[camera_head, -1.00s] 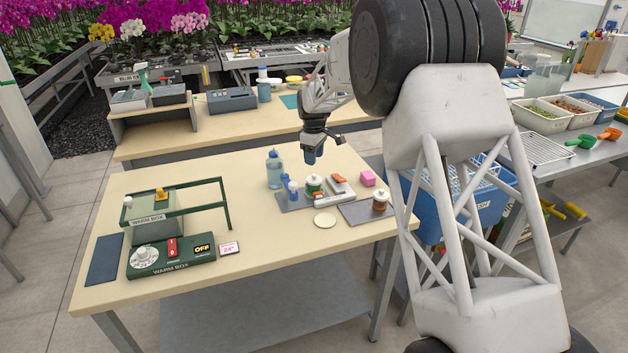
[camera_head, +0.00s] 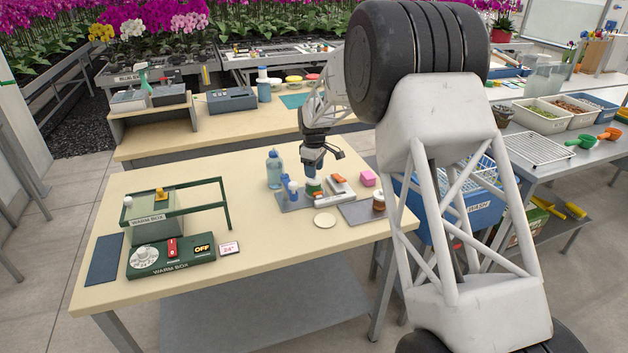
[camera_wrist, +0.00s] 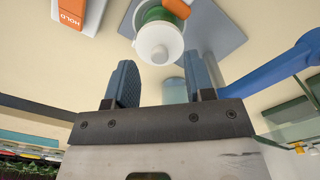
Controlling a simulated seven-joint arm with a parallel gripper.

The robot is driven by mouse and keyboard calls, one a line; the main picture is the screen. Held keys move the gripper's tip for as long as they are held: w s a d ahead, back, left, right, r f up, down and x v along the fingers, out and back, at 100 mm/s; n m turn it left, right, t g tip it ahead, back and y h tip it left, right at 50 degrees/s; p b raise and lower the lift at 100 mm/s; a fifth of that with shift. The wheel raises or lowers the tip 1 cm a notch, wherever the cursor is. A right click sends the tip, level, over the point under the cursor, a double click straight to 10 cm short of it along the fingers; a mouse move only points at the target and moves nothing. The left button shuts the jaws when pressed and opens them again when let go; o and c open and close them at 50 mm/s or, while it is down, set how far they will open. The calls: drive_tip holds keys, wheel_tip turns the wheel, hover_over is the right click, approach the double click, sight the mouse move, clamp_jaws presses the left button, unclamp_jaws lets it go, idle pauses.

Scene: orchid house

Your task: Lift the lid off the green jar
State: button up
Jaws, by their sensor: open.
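The green jar (camera_head: 314,191) stands on a grey mat (camera_head: 291,204) on the near table, below my gripper (camera_head: 312,173). In the wrist view the green jar (camera_wrist: 153,14) is at the top, with its white lid (camera_wrist: 159,44) and the lid's small knob facing me. My gripper also shows in the wrist view (camera_wrist: 160,82), with its two blue fingers apart and nothing between them. The lid lies beyond the fingertips, roughly centred between them. In the head view the fingers hang just above the jar and hide its top, so I cannot tell contact there.
A blue bottle (camera_head: 274,169) and a small blue-and-white bottle (camera_head: 291,189) stand left of the jar.

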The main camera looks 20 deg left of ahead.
drive_tip(key=shift+f, duration=1.1)
drive_tip(key=shift+c, duration=0.3)
clamp_jaws()
